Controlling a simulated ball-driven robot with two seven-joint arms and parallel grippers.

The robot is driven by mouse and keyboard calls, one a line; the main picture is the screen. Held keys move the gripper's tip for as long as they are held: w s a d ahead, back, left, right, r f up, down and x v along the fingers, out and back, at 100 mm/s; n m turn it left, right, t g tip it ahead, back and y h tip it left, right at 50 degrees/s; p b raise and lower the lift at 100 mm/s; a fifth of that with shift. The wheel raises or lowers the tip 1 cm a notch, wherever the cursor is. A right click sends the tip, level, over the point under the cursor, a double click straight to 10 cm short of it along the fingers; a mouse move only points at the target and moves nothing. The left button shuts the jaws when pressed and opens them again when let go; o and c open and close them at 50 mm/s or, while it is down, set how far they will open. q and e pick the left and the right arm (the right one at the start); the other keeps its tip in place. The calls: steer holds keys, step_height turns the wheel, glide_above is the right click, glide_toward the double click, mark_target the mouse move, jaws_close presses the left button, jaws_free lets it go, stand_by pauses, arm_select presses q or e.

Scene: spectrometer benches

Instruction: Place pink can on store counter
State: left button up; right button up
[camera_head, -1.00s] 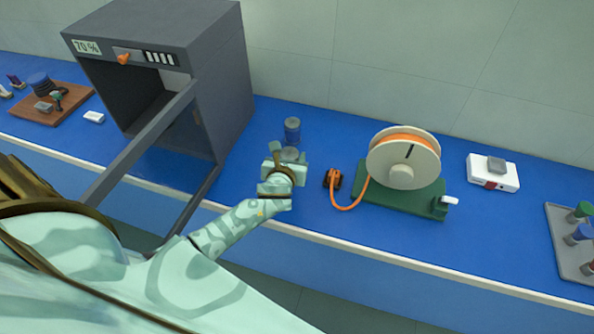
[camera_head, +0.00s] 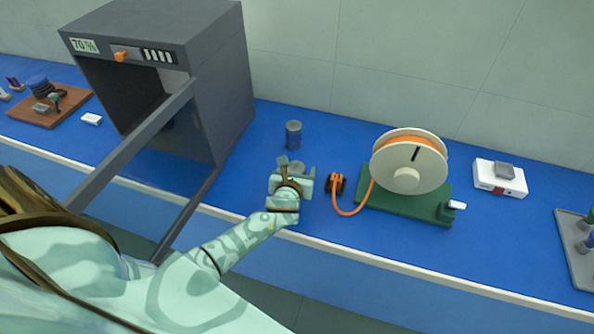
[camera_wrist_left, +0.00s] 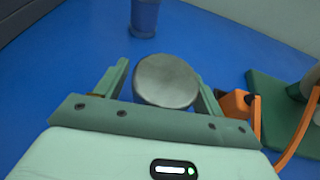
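No pink surface shows in any view. My left gripper (camera_head: 297,169) is over the blue counter (camera_head: 330,130), left of the cable reel. Between its fingers is a can with a round grey top (camera_wrist_left: 166,80); its side is hidden, so I cannot tell its colour. The fingers sit close on both sides of this can and appear shut on it. A blue can (camera_head: 293,134) stands upright behind the gripper, apart from it; it also shows at the top of the wrist view (camera_wrist_left: 145,17). My right gripper is not in view.
A dark grey cabinet (camera_head: 220,85) with an open door stands left of the gripper. A cable reel (camera_head: 408,162) on a green base, with an orange plug (camera_head: 336,184), stands to the right. Farther right are a white box (camera_head: 499,178) and a grey tray (camera_head: 577,262).

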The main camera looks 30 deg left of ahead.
arm_select(q)
steer(key=shift+s+r, duration=0.1)
steer(key=shift+r, duration=0.1)
steer(key=p+v, duration=0.3)
steer(key=v, duration=0.8)
steer(key=shift+d, duration=0.1)
steer(key=shift+s+d+r, duration=0.1)
steer(key=shift+s+r, duration=0.05)
steer(key=shift+s, duration=0.2)
